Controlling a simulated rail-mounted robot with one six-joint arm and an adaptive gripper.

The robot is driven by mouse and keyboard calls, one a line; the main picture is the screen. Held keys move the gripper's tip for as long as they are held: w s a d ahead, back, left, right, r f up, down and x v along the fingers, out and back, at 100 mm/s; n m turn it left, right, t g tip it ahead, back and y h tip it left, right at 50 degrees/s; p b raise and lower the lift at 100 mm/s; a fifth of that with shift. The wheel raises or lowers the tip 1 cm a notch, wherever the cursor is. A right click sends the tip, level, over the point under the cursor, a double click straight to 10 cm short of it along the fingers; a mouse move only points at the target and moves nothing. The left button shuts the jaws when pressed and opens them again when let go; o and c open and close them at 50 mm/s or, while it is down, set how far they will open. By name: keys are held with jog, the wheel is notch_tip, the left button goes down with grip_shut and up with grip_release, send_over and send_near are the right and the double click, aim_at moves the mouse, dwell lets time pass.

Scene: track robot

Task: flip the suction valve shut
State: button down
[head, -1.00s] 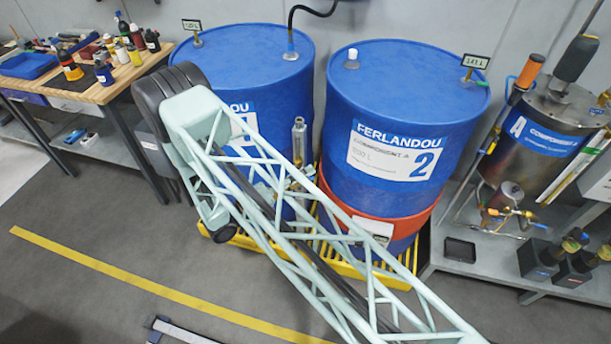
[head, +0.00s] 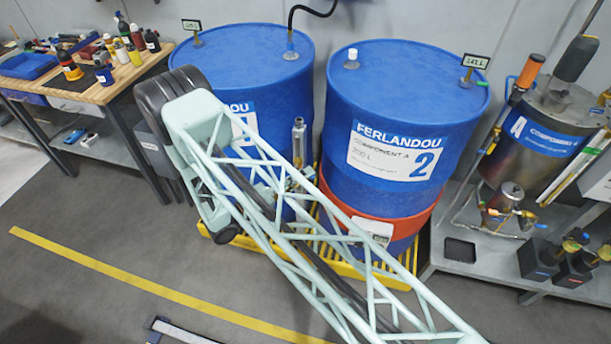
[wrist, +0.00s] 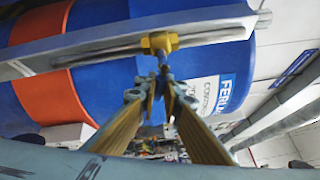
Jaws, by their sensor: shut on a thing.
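In the wrist view a brass-yellow valve fitting (wrist: 159,42) sits on a thin metal pipe, in front of a blue drum. It looks like the suction valve. A small dark stem or lever (wrist: 163,62) comes off it toward my gripper. My gripper (wrist: 160,92) has two yellow-brown fingers that close together at this lever, and it is shut on it. The fingertips hide part of the lever, so I cannot tell its exact angle. In the head view my gripper is not visible; my pale truss arm crosses the middle of the picture.
The left blue drum (head: 250,65) and right blue drum (head: 400,95) stand on a yellow grate. A metal tank (head: 545,130) stands on a shelf at the right. A workbench (head: 115,85) with bottles is at the left. The grey floor is open in front.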

jog(key=shift+r+n+t+h+b, duration=0.3)
jog(key=shift+r+n+t+h, duration=0.3)
jog(key=shift+n, duration=0.6)
jog(key=c, duration=2.7)
grip_release()
jog(key=shift+c, duration=0.2)
jog(key=shift+a+f, duration=0.1)
jog(key=v, duration=1.1)
jog(key=shift+s+a, duration=0.3)
